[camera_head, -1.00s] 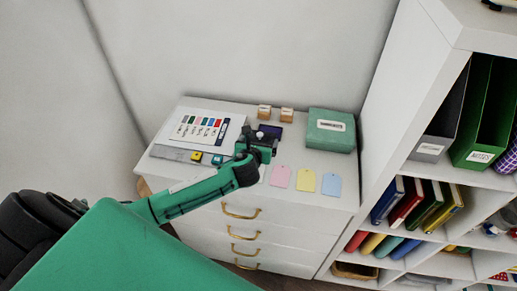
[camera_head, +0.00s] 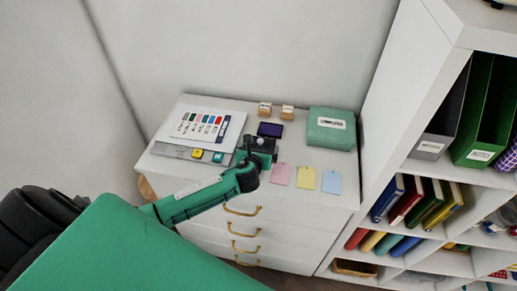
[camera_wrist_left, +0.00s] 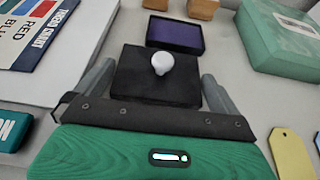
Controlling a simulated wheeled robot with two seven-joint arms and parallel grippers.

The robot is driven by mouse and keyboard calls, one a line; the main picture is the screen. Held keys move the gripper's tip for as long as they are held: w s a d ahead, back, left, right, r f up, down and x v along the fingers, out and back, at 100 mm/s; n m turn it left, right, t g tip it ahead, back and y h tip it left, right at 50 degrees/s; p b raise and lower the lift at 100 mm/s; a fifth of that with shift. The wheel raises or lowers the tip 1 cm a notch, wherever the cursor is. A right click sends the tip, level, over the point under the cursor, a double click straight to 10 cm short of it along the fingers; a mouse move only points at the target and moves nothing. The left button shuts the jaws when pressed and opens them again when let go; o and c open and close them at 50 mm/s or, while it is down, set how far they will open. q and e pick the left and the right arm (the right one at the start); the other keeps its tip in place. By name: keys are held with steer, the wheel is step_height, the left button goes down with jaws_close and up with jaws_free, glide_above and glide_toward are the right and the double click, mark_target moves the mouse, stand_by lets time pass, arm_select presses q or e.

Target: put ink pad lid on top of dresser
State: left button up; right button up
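The ink pad lid (camera_wrist_left: 140,82) is a flat black square with a white knob, close in front of my left wrist camera. My left gripper (camera_head: 262,148) is over the front part of the white dresser top (camera_head: 235,178). In the left wrist view its two grey fingers (camera_wrist_left: 159,85) lie along the left and right sides of the lid, with no clear gap, so it looks shut on it. The purple ink pad (camera_head: 270,129) sits uncovered just behind the lid. I cannot tell whether the lid's underside touches the dresser. My right gripper is out of view.
A green box (camera_head: 331,129) stands at the right. Two wooden stamps (camera_head: 287,112) stand at the back. Pink, yellow and blue tags (camera_head: 306,177) lie in front. A colour chart (camera_head: 202,124) and small coloured blocks (camera_head: 197,154) are at the left. A shelf unit (camera_head: 385,150) borders the right.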

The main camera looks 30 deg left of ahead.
arm_select(q)
steer(key=shift+r, duration=0.15)
steer(key=b+v, duration=0.1)
steer(key=v, duration=0.9)
steer(key=shift+s+d+b, duration=0.1)
steer(key=shift+s+b, duration=0.3)
steer(key=shift+s+d+r, duration=0.15)
steer(key=shift+s+r, duration=0.15)
steer(key=shift+s, duration=0.25)
